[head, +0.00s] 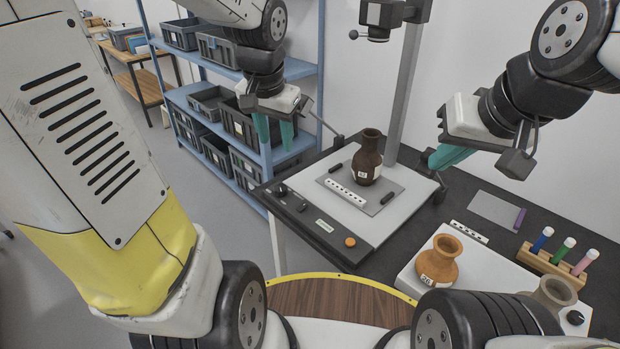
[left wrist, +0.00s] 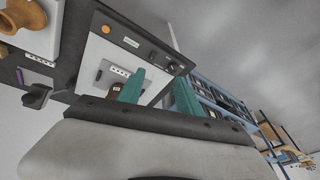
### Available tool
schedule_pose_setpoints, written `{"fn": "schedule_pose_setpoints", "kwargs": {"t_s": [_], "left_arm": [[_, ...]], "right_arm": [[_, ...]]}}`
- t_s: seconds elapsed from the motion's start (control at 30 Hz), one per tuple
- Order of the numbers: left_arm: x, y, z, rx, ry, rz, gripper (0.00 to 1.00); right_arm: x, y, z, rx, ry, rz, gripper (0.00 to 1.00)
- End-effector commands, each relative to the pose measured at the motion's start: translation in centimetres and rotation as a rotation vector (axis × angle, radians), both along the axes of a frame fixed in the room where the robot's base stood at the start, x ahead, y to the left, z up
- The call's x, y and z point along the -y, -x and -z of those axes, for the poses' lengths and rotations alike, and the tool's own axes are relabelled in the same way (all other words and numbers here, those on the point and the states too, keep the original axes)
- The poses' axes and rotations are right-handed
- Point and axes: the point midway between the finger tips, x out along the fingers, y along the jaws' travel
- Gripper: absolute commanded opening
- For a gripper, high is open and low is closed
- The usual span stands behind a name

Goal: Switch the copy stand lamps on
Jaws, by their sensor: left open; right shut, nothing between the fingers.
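The copy stand has a pale board (head: 408,208), a grey column (head: 404,90) and a camera head (head: 381,15) at the top edge. Its dark front panel (head: 312,222) carries an orange button (head: 350,242), a white label and a black knob (head: 281,188). The panel also shows in the left wrist view (left wrist: 147,49). No lamp glow is evident. My left gripper (head: 274,133) is open and empty, above and behind the panel's left end in the head view, apart from it. My right gripper (head: 447,158) is shut and empty, right of the column.
A dark brown labelled jar (head: 368,158) stands on the board. Blue shelving (head: 250,160) with grey bins is behind my left gripper.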

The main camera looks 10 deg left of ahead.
Motion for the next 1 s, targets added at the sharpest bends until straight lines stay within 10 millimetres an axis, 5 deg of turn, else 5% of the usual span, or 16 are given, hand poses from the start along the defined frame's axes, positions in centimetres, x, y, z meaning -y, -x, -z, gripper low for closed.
{"fn": "schedule_pose_setpoints", "kwargs": {"t_s": [0.3, 0.6, 1.0], "left_arm": [[0.4, -8.8, 11.0, -0.185, -0.079, 0.199, 0.42], [1.7, -13.1, 21.4, -0.282, -0.051, 0.341, 0.42], [2.2, -13.6, 26.4, -0.301, -0.037, 0.37, 0.42]], "right_arm": [[0.0, 0.0, 0.0, 0.0, 0.0, 0.0, 0.0], [0.0, 0.0, 0.0, 0.0, 0.0, 0.0, 0.0], [0.0, 0.0, 0.0, 0.0, 0.0, 0.0, 0.0]]}}
